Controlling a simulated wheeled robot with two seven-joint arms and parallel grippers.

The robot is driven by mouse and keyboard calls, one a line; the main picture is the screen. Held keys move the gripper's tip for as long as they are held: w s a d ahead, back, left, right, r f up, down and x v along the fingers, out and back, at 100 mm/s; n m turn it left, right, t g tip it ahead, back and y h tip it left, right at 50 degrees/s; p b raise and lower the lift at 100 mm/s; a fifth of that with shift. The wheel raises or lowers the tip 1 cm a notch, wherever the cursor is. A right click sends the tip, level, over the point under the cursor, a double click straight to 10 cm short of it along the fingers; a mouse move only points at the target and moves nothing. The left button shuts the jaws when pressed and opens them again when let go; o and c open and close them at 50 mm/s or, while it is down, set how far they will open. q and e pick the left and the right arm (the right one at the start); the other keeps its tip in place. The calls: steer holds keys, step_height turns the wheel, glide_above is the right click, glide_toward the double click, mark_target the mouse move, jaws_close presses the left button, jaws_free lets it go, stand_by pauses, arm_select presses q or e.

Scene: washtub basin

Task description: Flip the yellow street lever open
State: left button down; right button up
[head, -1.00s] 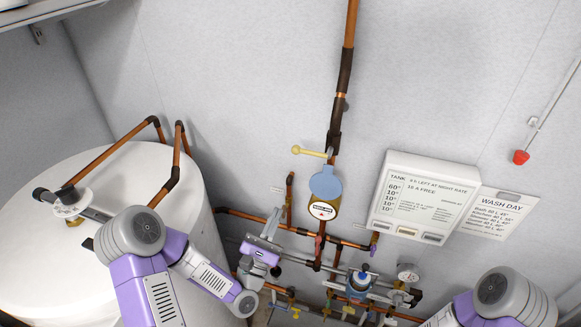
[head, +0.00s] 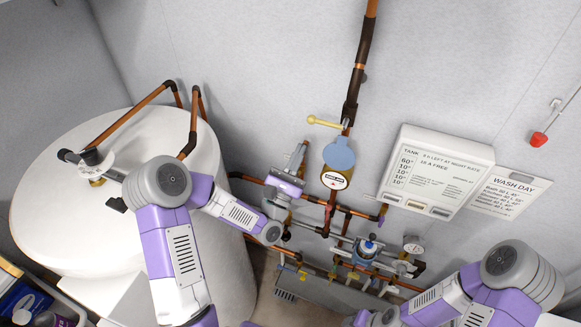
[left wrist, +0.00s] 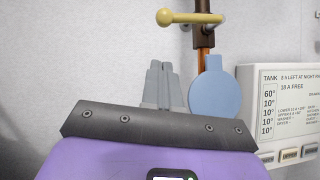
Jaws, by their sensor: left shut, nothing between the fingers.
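The yellow lever (head: 324,122) sticks out to the left from a valve on the vertical copper pipe. It lies across the pipe, with a round knob at its left end. It also shows at the top of the left wrist view (left wrist: 190,18). My left gripper (head: 301,149) is shut and empty, pointing up, below and to the left of the lever. In the left wrist view its fingers (left wrist: 161,72) are together, and a gap shows between their tips and the lever. My right arm is at the lower right; its gripper is not in view.
A round meter with a raised blue lid (head: 339,155) hangs on the pipe just below the lever. A white tank notice box (head: 436,170) is to the right. The white tank (head: 60,205) fills the left. Pipes and valves crowd below; the wall above the lever is clear.

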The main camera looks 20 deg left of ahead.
arm_select(q)
steer(key=r, duration=0.1)
steer(key=w+r+p, duration=0.1)
steer(key=r, duration=0.1)
steer(key=w+d+r, duration=0.1)
steer(key=shift+w+r+p, duration=0.1)
steer(key=shift+r+p, duration=0.25)
steer(key=shift+r+m+h, duration=0.15)
steer(key=shift+m+h, duration=0.15)
steer(key=shift+h, duration=0.1)
